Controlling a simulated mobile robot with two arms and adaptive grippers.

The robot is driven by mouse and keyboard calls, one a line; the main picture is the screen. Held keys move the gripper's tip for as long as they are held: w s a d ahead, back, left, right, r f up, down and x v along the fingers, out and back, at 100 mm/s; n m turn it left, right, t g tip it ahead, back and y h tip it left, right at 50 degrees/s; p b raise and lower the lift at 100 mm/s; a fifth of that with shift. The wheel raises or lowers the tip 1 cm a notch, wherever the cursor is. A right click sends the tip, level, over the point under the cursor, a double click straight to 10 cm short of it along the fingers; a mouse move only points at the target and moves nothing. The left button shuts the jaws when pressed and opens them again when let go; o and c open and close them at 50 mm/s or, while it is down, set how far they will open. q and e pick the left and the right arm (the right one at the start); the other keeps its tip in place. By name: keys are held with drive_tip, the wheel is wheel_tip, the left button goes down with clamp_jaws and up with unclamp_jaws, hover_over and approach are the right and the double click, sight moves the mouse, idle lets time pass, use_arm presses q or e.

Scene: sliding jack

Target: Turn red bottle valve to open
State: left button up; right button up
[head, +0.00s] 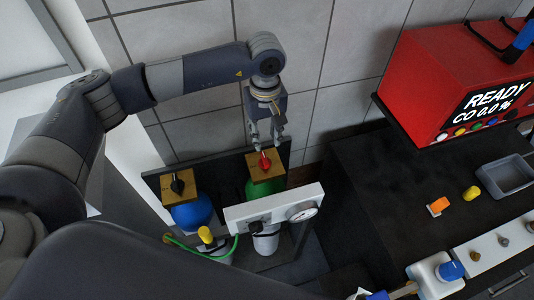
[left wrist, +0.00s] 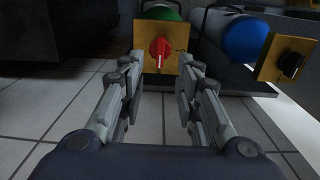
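The red valve (head: 264,162) is a small knob on a brass-coloured square plate (head: 266,173) atop a green bottle (head: 264,189). In the left wrist view the red valve (left wrist: 160,51) shows a pale pointer mark and sits between my fingertips in the picture. My left gripper (head: 265,146) points down just above the valve. It also shows in the left wrist view (left wrist: 160,68) with its fingers spread on either side and nothing held. I cannot tell whether a finger touches the valve. My right gripper is not in view.
A blue bottle (head: 193,213) with a black valve (head: 177,184) stands to the left. A white panel with a gauge (head: 302,211) is in front of the green bottle. A dark counter (head: 400,205) with a red READY device (head: 450,75) is at right. The tiled wall is close behind.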

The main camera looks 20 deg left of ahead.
sight(266, 161)
use_arm(q)
wheel_tip(266, 161, down, 9)
drive_tip(key=p, duration=0.3)
drive_tip(key=shift+s+f+p, duration=0.1)
drive_tip(key=shift+p, duration=0.25)
drive_tip(key=shift+f, duration=0.65)
clamp_jaws()
